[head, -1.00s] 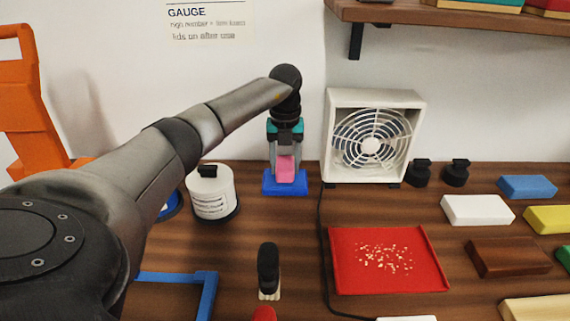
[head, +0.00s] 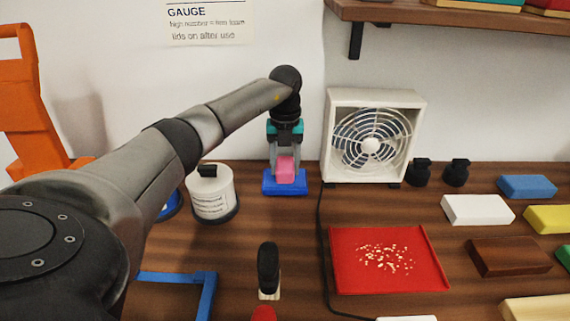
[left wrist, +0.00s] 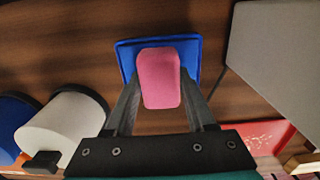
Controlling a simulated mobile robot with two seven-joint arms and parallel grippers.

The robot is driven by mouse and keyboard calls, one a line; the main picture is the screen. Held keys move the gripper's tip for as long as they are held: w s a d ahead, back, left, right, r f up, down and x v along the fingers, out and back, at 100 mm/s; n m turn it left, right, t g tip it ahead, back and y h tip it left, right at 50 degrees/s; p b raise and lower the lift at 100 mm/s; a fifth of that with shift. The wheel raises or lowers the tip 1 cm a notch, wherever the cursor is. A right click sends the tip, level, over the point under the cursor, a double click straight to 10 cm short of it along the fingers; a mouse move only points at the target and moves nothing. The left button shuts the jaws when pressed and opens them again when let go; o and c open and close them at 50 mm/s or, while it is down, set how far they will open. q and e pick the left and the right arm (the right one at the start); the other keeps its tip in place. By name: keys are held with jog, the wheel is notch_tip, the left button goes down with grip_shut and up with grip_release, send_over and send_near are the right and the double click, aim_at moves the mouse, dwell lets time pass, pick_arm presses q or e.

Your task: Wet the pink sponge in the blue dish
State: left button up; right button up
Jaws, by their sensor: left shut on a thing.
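The pink sponge (head: 286,169) is held between the fingers of my left gripper (head: 286,158), which is shut on it. The blue dish (head: 285,189) stands on the counter directly under the sponge, left of the fan. In the left wrist view the sponge (left wrist: 159,78) lies over the blue dish (left wrist: 126,60), with its near end reaching past the dish's edge in the picture. The sponge's lower end is at the dish; I cannot tell whether it touches the bottom or any water. My right gripper is not in view.
A white lidded jar (head: 212,200) stands left of the dish, a white fan (head: 372,173) close on its right. A black-handled brush (head: 268,270) and a red tray with crumbs (head: 350,285) are nearer. Several coloured blocks lie at right; a shelf (head: 460,25) hangs above.

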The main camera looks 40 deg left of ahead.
aim_at(285, 163)
pick_arm(q)
jog(key=shift+f, duration=0.35)
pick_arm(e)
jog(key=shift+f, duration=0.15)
pick_arm(q)
jog(key=shift+s+f, duration=0.1)
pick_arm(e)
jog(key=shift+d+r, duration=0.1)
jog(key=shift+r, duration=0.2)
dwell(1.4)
pick_arm(q)
jog(key=shift+r+p, duration=0.8)
jog(key=shift+p, duration=0.15)
notch_tip(285, 163, up, 2)
jog(key=shift+r+p, duration=0.2)
jog(key=shift+p, duration=1)
jog(key=shift+r+p, duration=0.3)
jog(key=shift+r, duration=0.05)
notch_tip(285, 163, up, 2)
jog(key=shift+r+p, duration=0.25)
jog(key=shift+p, duration=1)
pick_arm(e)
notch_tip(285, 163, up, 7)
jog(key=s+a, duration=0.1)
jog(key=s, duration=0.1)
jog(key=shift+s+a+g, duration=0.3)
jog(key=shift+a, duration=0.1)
